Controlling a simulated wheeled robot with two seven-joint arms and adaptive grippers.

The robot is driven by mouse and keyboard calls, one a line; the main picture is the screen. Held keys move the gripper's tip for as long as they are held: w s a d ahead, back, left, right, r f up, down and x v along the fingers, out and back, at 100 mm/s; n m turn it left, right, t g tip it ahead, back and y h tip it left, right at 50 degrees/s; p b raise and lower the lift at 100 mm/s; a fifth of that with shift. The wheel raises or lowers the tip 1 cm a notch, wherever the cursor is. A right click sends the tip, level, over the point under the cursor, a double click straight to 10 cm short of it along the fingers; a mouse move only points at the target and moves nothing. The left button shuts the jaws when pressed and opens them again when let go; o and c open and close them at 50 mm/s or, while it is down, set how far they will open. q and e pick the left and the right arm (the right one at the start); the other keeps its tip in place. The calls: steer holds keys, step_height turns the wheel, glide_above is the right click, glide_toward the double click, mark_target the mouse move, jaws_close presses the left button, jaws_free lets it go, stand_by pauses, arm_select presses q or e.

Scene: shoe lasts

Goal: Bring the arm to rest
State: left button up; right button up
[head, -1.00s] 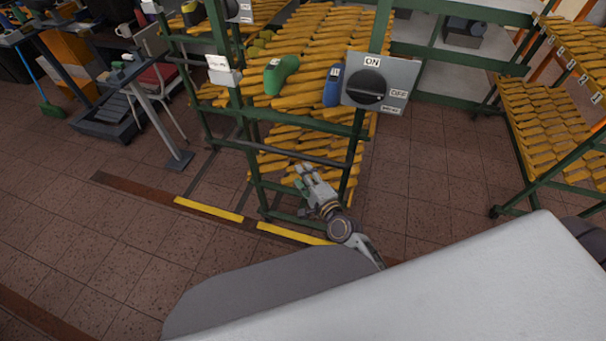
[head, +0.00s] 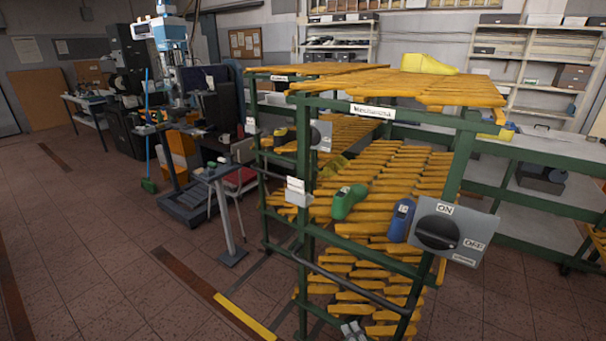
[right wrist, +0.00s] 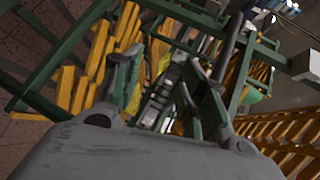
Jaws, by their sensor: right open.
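In the right wrist view my right gripper (right wrist: 165,75) is open, its two fingers apart, and no held object shows between them. Behind it are green rack posts and yellow slats, seen tilted. In the head view only the tip of a gripper (head: 354,330) shows at the bottom edge, low in front of the rack. A green shoe last (head: 347,202) and a blue shoe last (head: 401,220) lie on the slatted shelf of the green rack (head: 380,112). My left gripper is not in view.
A grey ON/OFF switch box (head: 450,232) sticks out at the rack's right front post. A yellow last (head: 429,64) lies on the top shelf. A grey stand (head: 226,215) is left of the rack. The floor at the left is open.

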steer(key=s+d+f+n+g, duration=0.1)
steer(key=s+f+n+g, duration=0.3)
steer(key=f, duration=0.6)
steer(key=s+d+f+n+h, duration=0.1)
steer(key=s+f+n, duration=0.1)
steer(key=s+f, duration=0.6)
steer(key=s+d+f+n+g, duration=0.1)
steer(key=s+f+n+g, duration=0.25)
steer(key=f, duration=0.75)
steer(key=s+d+f+n+g, duration=0.1)
steer(key=s+d+f+n, duration=0.1)
steer(key=s+f, duration=0.3)
steer(key=s+d+f+n+g+h, duration=0.1)
steer(key=s+d+f+n+g, duration=0.1)
steer(key=s, duration=1)
steer(key=s+d+f+n+g+h, duration=0.1)
steer(key=s+d+f+n+g, duration=0.1)
steer(key=s+d+f, duration=0.4)
steer(key=s+f+n, duration=0.1)
steer(key=s, duration=0.1)
steer(key=shift+s+f+n, duration=0.35)
steer(key=shift+s+f, duration=0.05)
steer(key=shift+a, duration=0.1)
steer(key=shift+c, duration=0.2)
